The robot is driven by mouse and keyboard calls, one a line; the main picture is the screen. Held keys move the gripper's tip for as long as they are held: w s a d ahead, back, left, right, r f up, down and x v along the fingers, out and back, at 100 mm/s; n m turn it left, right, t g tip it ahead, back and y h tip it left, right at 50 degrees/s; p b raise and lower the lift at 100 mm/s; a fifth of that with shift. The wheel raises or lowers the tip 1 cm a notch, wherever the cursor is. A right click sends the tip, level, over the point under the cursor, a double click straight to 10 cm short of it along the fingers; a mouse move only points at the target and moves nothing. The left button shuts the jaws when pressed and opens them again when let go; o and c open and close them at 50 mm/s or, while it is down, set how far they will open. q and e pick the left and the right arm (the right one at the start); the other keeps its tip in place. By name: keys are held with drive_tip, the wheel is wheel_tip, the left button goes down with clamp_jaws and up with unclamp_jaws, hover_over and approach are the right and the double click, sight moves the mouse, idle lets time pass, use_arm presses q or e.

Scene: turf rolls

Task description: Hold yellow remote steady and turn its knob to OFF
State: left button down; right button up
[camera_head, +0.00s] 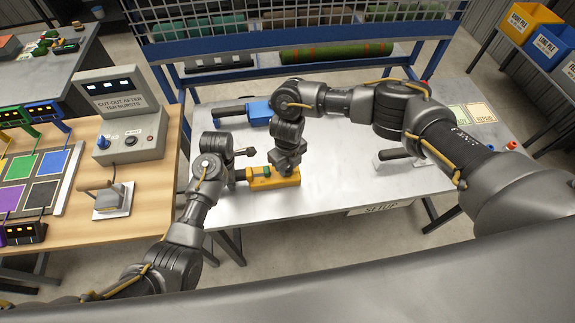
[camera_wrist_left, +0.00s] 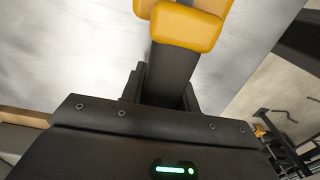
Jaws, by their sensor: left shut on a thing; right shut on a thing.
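The yellow remote (camera_head: 260,184) lies on the pale table, its dark handle pointing left. My left gripper (camera_head: 234,170) is shut on that handle. In the left wrist view, the dark handle (camera_wrist_left: 172,75) runs from between the jaws to the remote's yellow body (camera_wrist_left: 186,28). My right gripper (camera_head: 287,168) points down onto the right part of the remote's top and is shut there. The knob is hidden under its fingers, so its setting cannot be read. A green patch shows on the remote's top beside the right gripper.
A blue remote (camera_head: 258,111) lies behind on the same table (camera_head: 335,195), and a white one (camera_head: 381,163) to the right. A grey control box (camera_head: 130,133) and a switch on a plate (camera_head: 112,207) stand on the wooden table at left. A mesh rack (camera_head: 320,40) closes the back.

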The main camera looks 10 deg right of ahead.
sight(287, 168)
drive_tip(key=m, duration=0.4)
use_arm(q)
drive_tip(key=shift+f, duration=0.1)
use_arm(e)
drive_tip(key=shift+m, duration=2.4)
drive_tip(key=o, duration=1)
wheel_tip(287, 168, up, 12)
drive_tip(key=shift+r, duration=0.1)
use_arm(q)
drive_tip(key=c, duration=1)
unclamp_jaws()
